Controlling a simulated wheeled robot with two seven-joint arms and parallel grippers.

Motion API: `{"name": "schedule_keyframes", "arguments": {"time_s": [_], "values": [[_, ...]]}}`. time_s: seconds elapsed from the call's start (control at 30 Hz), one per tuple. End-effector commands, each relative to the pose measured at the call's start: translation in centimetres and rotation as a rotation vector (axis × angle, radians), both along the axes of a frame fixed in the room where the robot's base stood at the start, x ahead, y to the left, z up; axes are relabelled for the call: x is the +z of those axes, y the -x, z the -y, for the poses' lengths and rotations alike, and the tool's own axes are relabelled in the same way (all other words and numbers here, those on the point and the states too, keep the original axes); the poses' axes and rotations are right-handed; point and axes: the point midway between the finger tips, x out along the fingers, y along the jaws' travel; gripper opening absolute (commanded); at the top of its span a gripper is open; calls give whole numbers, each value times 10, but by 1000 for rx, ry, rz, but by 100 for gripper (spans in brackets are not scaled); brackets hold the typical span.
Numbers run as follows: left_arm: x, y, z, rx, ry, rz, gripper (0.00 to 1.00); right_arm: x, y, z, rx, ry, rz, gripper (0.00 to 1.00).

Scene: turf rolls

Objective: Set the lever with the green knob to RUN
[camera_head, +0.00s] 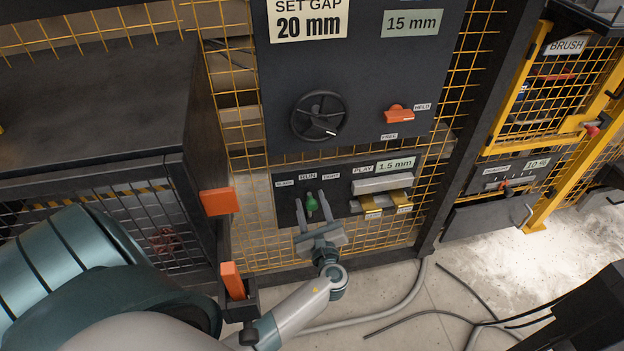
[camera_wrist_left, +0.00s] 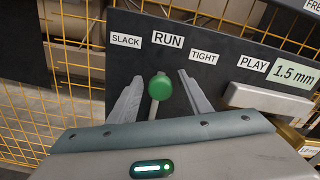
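The lever's green knob (camera_head: 311,202) stands out from the lower black panel (camera_head: 345,182), under the RUN label (camera_head: 308,176). In the left wrist view the green knob (camera_wrist_left: 160,86) appears below RUN (camera_wrist_left: 168,40), between the SLACK label (camera_wrist_left: 126,40) and the TIGHT label (camera_wrist_left: 204,57). The lever's exact setting is hard to tell. My left gripper (camera_head: 312,207) is open, with one finger on each side of the knob. In the left wrist view the open gripper (camera_wrist_left: 161,88) shows gaps between both fingers and the knob. My right gripper is not in view.
Right of the lever are a PLAY display (camera_head: 395,164), a grey bar (camera_head: 383,184) and yellow tabs (camera_head: 400,199). A handwheel (camera_head: 319,117) and orange knob (camera_head: 398,114) sit above. Orange handles (camera_head: 220,201) are at the left cabinet. A cable (camera_head: 410,300) lies on the floor.

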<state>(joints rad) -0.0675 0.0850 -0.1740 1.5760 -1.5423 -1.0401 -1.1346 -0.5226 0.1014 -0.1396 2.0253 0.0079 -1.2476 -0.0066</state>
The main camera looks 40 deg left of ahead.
Motion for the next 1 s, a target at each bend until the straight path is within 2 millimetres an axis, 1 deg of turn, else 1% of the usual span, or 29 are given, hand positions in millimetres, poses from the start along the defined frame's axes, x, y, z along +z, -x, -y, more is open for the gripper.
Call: {"name": "schedule_keyframes", "arguments": {"time_s": [0.27, 0.47, 0.67, 1.0], "values": [[0, 0, 1, 0, 0, 0, 44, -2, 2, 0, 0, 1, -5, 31], [0, 8, 10, -1, 1, 0, 44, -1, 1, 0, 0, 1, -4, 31], [-1, 27, 32, -1, 3, 0, 44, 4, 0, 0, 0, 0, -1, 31], [-1, 72, 84, -1, 3, -1, 44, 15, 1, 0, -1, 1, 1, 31]]}}
